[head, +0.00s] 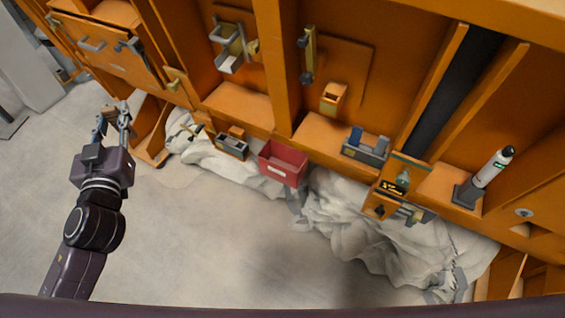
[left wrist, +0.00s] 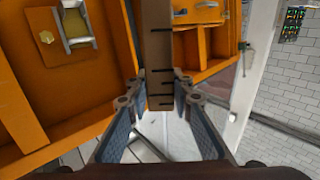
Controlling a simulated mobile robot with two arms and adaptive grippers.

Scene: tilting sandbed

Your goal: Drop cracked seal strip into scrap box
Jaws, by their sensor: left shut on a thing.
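My left gripper (head: 113,118) is at the left of the head view, over the pale floor and in front of the orange frame. It is shut on a brown strip (head: 109,113) with dark cross lines, which looks like the cracked seal strip. In the left wrist view the strip (left wrist: 158,60) stands lengthwise between the fingers (left wrist: 160,92) and runs off the top edge. An open red box (head: 283,166) with a white label, apparently the scrap box, sits in the middle of the head view, well to the right of the gripper. My right gripper is not in view.
Crumpled white sheeting (head: 345,217) lies below the orange ledge. A grey tray (head: 233,146) stands left of the red box; a grey holder (head: 365,149) with blue pieces stands right of it. A white tube (head: 492,167) stands far right. The floor (head: 200,240) in front is clear.

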